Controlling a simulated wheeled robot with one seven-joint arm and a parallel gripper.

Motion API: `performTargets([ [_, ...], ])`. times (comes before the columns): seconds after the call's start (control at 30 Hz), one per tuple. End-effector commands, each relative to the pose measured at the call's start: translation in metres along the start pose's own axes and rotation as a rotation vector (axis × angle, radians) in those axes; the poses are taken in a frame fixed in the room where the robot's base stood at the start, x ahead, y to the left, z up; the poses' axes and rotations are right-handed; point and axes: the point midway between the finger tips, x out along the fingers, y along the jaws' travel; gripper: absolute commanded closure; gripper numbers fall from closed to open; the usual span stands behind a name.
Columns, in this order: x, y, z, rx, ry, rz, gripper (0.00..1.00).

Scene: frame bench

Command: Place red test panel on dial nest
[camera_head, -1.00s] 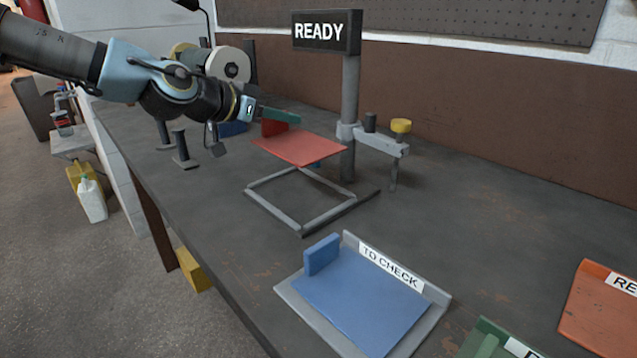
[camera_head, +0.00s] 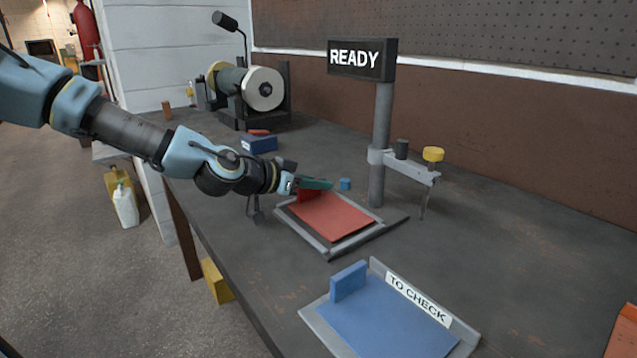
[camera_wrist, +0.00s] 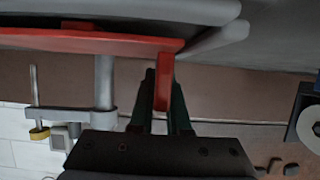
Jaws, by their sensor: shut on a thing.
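The red test panel (camera_head: 335,220) is a flat red plate with an upright red tab at its left end. My gripper (camera_head: 310,188) is shut on that tab. The panel lies level within the grey frame of the dial nest (camera_head: 327,252), under the READY sign. In the wrist view the gripper (camera_wrist: 162,92) pinches the red tab, and the panel's edge (camera_wrist: 90,42) runs close along the grey frame. I cannot tell whether the panel rests on the nest or hangs just above it.
A post with the READY sign (camera_head: 362,58) and a side arm with a yellow knob (camera_head: 433,154) stands behind the nest. A TO CHECK tray (camera_head: 460,347) with a blue panel (camera_head: 385,318) is in front. A bench grinder (camera_head: 250,88) and blue box (camera_head: 259,144) stand behind left.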

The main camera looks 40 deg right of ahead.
Motion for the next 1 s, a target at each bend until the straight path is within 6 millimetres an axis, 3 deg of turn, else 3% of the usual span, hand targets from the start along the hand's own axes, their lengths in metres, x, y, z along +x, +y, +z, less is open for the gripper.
performTargets([
  [0.1, 0.001, 0.0, 0.002, 0.0, 0.001, 0.0, 1.0],
  [0.13, 0.001, 0.0, 0.002, 0.0, 0.0, 0.0, 0.83],
  [0.4, 0.001, 0.0, 0.002, 0.0, 0.0, 0.0, 0.55],
  [0.73, -0.004, -0.001, 0.0, -0.001, 0.0, -0.002, 0.55],
  [1.0, -0.046, -0.002, 0.002, 0.001, 0.0, -0.005, 0.55],
])
